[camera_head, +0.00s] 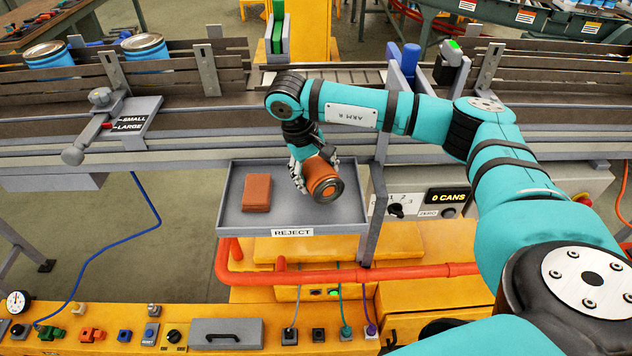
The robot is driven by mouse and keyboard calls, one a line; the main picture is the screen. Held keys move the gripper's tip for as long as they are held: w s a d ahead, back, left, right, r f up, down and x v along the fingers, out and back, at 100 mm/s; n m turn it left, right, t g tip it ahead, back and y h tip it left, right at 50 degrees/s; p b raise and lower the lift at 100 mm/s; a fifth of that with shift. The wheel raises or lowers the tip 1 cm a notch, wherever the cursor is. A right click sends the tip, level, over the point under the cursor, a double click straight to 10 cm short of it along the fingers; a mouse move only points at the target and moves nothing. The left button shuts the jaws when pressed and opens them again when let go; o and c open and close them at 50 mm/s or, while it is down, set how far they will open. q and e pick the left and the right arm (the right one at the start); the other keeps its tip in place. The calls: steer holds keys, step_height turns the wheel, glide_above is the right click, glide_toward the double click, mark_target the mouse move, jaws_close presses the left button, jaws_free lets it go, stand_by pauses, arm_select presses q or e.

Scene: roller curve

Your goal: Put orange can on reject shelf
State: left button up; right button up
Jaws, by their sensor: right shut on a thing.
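The can is over the right part of the reject shelf (341,215), a grey tray with a raised edge and a REJECT label. I cannot tell whether the can touches the tray floor. My left gripper is not in view.
A reddish-brown block (257,192) lies on the left part of the tray. Behind runs a conveyor with slatted guards (190,78) and blue cans (145,47) at its left. A 0 CANS counter box (447,196) stands right of the tray. An orange-red pipe (400,273) passes below.

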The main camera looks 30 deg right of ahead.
steer(key=shift+w+d+f, duration=0.15)
steer(key=shift+w+d, duration=0.15)
steer(key=shift+w, duration=0.3)
step_height(320, 180, down, 3)
steer(key=shift+s+f+b, duration=0.1)
steer(key=shift+s+b, duration=0.05)
steer(key=shift+b, duration=0.9)
steer(key=shift+f, duration=0.1)
steer(key=shift+f, duration=0.15)
steer(key=o, duration=1.3)
